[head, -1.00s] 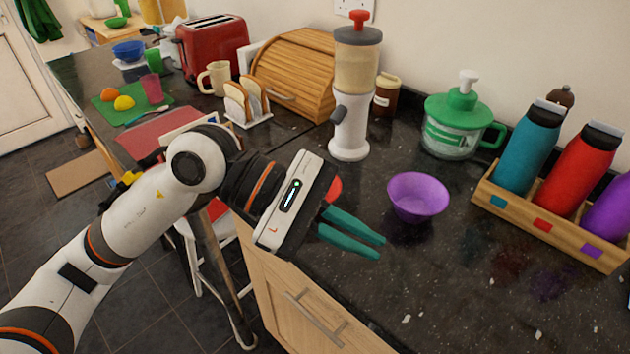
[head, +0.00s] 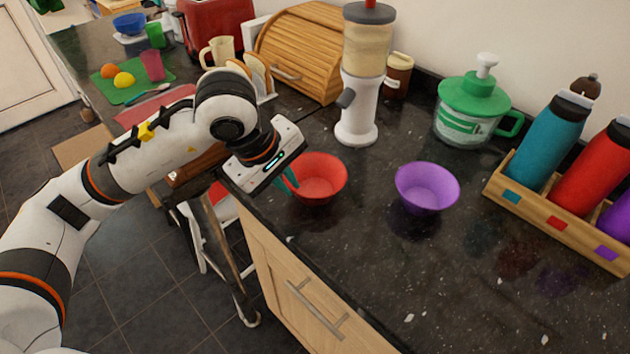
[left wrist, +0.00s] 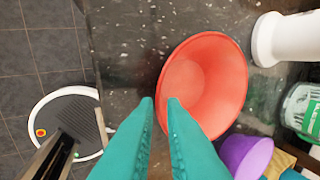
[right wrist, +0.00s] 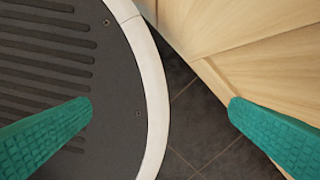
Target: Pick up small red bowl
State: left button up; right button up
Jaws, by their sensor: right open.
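The small red bowl (head: 322,175) stands upright on the dark counter, left of a purple bowl (head: 427,187). My left gripper (head: 289,184) is at the red bowl's left side, its teal fingers pointing down by the rim. In the left wrist view the red bowl (left wrist: 212,85) lies at the fingertips (left wrist: 160,101). A narrow gap shows between them, with the near rim at the gap; whether they touch or grip it cannot be told. My right gripper (right wrist: 162,102) is open and empty, away from the bowls, in the right wrist view.
A white dispenser (head: 357,118) stands behind the red bowl. A green-lidded jar (head: 472,105) and a wooden rack (head: 555,220) of bottles are further right. The counter's front edge is close to the red bowl. The counter in front of the purple bowl is clear.

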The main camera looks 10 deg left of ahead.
aim_at(297, 194)
pick_arm(q)
jog(key=p+x, duration=0.1)
jog(key=x, duration=0.4)
jog(key=shift+w+f, duration=0.1)
jog(key=shift+f, duration=0.05)
grip_shut()
